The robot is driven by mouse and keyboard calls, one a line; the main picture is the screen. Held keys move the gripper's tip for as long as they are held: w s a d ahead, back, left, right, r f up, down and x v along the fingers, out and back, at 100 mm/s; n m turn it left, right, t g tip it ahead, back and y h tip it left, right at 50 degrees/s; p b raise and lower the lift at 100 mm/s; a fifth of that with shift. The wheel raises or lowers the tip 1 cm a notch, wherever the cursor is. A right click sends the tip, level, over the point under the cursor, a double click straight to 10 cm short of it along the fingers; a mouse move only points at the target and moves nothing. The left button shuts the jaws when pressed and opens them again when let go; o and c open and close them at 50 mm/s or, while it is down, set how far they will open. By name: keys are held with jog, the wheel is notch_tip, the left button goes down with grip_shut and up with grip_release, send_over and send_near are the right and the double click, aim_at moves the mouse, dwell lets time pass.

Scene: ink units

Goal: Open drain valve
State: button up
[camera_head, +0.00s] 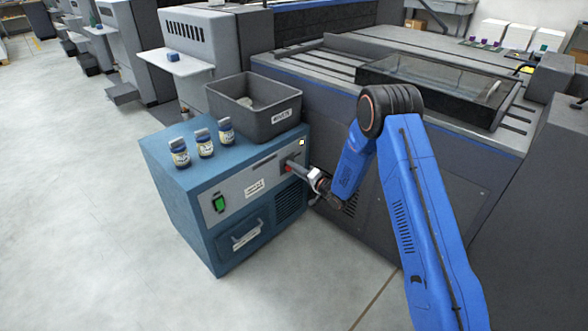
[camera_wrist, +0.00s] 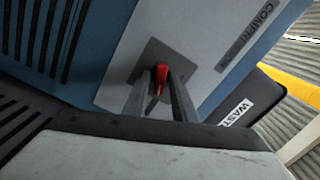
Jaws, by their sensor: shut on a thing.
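The drain valve shows as a red handle (camera_wrist: 160,78) on a dark square plate on the front panel of the blue unit. In the head view the red handle (camera_head: 289,165) is small and partly covered by my gripper (camera_head: 297,170). In the wrist view the two fingers of my gripper (camera_wrist: 161,96) reach to the handle, one on each side, and are shut on it. The blue unit (camera_head: 222,262) stands on the floor, with a green switch (camera_head: 219,203) and a drawer handle low on its front.
A grey waste bin (camera_head: 268,127) and several small bottles (camera_head: 205,143) stand on top of the blue unit. A large grey machine (camera_head: 347,158) stands close behind and to the right. The floor (camera_head: 85,205) at left is clear.

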jog(key=shift+d+f+m, duration=0.1)
jog(key=shift+f+m, duration=0.05)
jog(key=shift+m, duration=2.15)
jog(key=o, duration=0.7)
jog(key=shift+o, duration=0.2)
jog(key=v, duration=1.7)
jog(key=shift+d, duration=0.2)
jog(key=shift+s, duration=0.1)
